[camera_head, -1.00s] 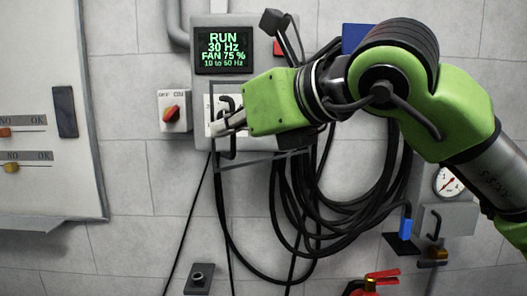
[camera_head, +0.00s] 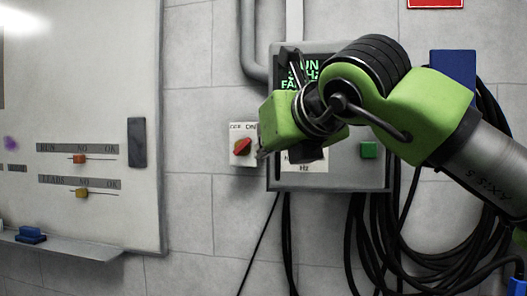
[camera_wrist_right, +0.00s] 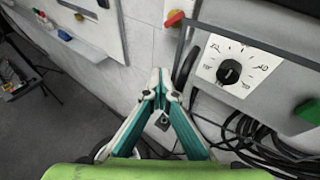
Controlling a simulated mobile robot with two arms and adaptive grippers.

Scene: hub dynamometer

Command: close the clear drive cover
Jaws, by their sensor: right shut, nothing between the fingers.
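The clear drive cover shows in the right wrist view as a dark, thin frame (camera_wrist_right: 255,43) with a dark curved handle (camera_wrist_right: 186,66) at its left side. The dial panel (camera_wrist_right: 229,68) with a black knob lies beside the handle; I cannot tell whether the cover lies flat over it. My right gripper (camera_wrist_right: 160,86) is shut and empty, its fingertips left of the handle and apparently apart from it. In the head view my right arm hides most of the cover and part of the drive box (camera_head: 340,178). My left gripper is not in view.
A red rotary switch (camera_head: 243,147) sits left of the drive box, close to my right wrist. A green button (camera_head: 369,149) is on the box's right. Black cables (camera_head: 370,235) hang below. A whiteboard (camera_head: 90,110) with sliders hangs at the left.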

